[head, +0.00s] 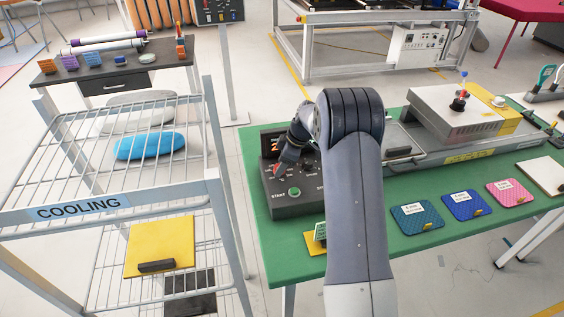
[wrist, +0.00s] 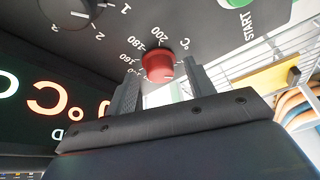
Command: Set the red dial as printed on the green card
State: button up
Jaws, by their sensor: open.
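The red dial (wrist: 158,66) sits on the dark panel in the wrist view. A printed °C scale with 160, 180 and 200 curves around it; its pointer cannot be made out. My gripper (wrist: 162,74) is open, with one finger on each side of the dial; contact cannot be told. In the head view my gripper (head: 284,160) is low over the control box (head: 300,207) and hides the dial there.
A green START button (head: 294,192) is on the box front, also in the wrist view (wrist: 237,3). A black knob (wrist: 70,10) and a lit display (wrist: 50,105) are near the dial. A wire COOLING rack (head: 110,204) stands left of the green table (head: 390,238).

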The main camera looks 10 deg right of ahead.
jog(key=shift+c, duration=0.4)
jog(key=c, duration=0.9)
